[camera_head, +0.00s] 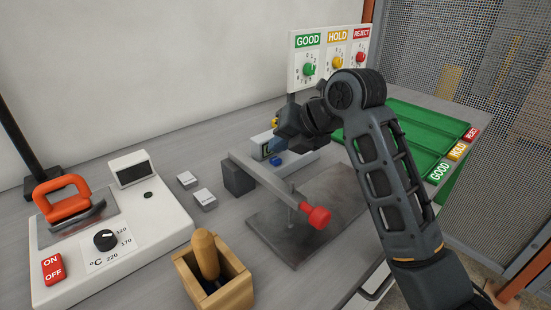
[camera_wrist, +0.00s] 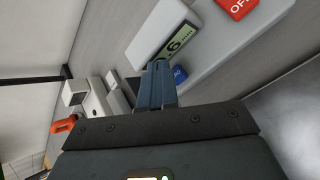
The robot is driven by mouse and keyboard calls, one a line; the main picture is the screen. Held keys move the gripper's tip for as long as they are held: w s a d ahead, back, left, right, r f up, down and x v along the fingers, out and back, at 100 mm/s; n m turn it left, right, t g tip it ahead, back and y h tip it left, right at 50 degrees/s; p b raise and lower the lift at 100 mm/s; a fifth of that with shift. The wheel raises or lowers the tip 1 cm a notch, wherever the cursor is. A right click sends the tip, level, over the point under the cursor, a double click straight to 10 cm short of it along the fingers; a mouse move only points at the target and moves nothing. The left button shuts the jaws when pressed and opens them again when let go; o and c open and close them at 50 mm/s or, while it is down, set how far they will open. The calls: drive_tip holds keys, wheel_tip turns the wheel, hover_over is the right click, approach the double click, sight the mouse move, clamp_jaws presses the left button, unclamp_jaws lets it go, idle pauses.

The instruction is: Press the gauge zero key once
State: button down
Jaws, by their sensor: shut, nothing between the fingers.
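The gauge (camera_head: 300,156) is a light grey box with a small display (camera_head: 262,150) and a blue key (camera_head: 276,161) on it. In the wrist view the display (camera_wrist: 175,43) shows a digit 6, and the blue key (camera_wrist: 180,75) lies just right of my fingers. No label on the blue key is readable.
A clamp-like arm with a red knob (camera_head: 318,217) stands over a dark plate (camera_head: 270,230) in front of the gauge. A heater unit (camera_head: 150,235) is at left, a wooden box (camera_head: 232,290) in front. Green trays (camera_head: 400,120) lie right, a sign panel (camera_head: 297,75) behind.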

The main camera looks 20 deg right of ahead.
sight(280, 160)
drive_tip(key=shift+f, duration=0.15)
drive_tip(key=shift+f+b, duration=0.3)
drive_tip(key=shift+b, duration=0.1)
drive_tip(key=shift+f+b, duration=0.4)
drive_tip(key=shift+f, duration=0.1)
idle(0.8)
drive_tip(key=shift+r, duration=0.1)
drive_tip(key=shift+r+p, duration=0.55)
drive_tip(key=shift+r, duration=0.3)
drive_tip(key=shift+r+p, duration=1.6)
drive_tip(key=shift+r, duration=0.9)
